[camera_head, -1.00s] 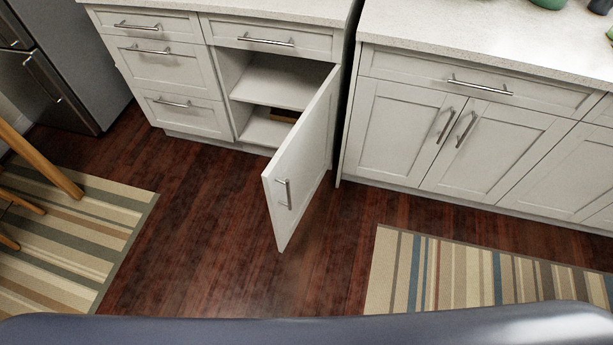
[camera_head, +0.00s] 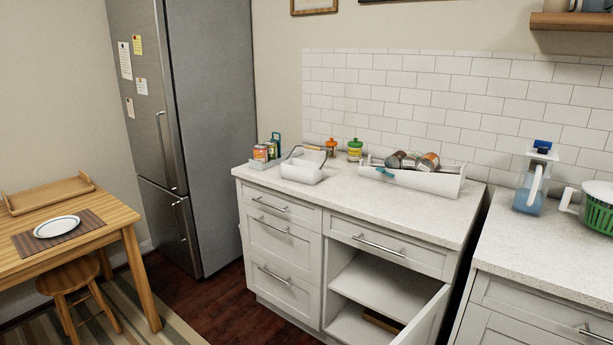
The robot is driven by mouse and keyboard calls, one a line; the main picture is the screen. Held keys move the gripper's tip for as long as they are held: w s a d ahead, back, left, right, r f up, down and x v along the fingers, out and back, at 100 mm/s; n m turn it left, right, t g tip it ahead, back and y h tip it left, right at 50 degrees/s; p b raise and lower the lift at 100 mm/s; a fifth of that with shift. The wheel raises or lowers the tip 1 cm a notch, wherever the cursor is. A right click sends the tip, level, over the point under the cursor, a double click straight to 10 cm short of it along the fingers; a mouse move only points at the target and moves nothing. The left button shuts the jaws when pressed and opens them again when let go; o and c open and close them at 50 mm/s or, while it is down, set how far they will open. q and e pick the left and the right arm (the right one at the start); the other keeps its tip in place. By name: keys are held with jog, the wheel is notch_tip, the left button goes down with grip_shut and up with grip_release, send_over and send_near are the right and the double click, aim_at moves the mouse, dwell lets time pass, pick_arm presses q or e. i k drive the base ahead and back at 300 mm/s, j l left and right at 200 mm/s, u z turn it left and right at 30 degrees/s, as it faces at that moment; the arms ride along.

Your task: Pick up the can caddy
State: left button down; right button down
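Neither of my grippers shows in the head view.
A white handled basket (camera_head: 301,172) stands beside the grey holder. Orange (camera_head: 331,147) and green-yellow (camera_head: 355,149) bottles stand behind. The lower cabinet door (camera_head: 425,322) hangs open. A blue jug (camera_head: 530,190) and green basket (camera_head: 598,212) are on the right counter; a wooden table (camera_head: 100,222) is left.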

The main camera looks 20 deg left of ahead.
aim_at(305, 171)
jog(key=i+j+u, duration=0.25)
jog(key=i+j, duration=0.4)
jog(key=j, duration=0.3)
jog(key=i+j+u, duration=0.25)
jog(key=i+j, duration=0.45)
jog(key=j, duration=0.1)
